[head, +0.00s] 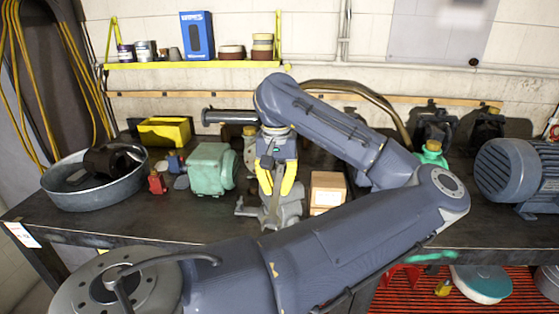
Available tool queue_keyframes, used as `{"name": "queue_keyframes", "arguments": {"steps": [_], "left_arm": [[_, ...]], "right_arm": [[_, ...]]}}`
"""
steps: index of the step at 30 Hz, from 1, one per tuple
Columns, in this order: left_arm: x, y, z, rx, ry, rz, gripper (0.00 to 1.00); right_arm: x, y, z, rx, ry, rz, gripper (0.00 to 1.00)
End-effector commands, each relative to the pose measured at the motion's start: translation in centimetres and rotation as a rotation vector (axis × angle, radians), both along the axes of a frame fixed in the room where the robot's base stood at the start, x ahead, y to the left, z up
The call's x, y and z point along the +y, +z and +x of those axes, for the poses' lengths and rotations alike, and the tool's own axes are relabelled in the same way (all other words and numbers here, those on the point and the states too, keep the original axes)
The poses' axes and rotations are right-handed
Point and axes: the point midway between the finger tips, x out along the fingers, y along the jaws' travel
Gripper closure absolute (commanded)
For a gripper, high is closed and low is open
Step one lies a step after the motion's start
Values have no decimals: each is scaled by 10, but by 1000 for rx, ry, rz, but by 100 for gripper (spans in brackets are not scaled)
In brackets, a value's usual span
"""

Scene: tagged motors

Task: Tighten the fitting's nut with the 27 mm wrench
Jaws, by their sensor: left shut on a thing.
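My left gripper (276,188), with yellow fingers, points down near the middle of the bench. It is shut on a grey metal part (277,203) between its fingertips. Grey metal pieces (289,209) lie under and beside the fingers, and a small one (245,208) sticks out to the left. I cannot tell which of these is the 27 mm wrench, the fitting or its nut. No size marking can be read. My right gripper is not in view.
The dark bench (120,222) holds a green motor (212,168) left of the gripper and a cardboard box (327,190) to its right. A round metal pan (80,198) stands far left, a large blue-grey motor (512,172) far right. My left arm hides the front middle.

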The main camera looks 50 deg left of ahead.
Motion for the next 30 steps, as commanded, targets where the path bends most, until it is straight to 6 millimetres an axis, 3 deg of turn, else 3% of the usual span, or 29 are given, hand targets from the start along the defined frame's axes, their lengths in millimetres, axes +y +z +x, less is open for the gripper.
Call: {"name": "queue_keyframes", "arguments": {"steps": [30], "left_arm": [[15, 0, -13, -2, -153, 1, 100]], "right_arm": [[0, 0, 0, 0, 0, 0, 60]]}}
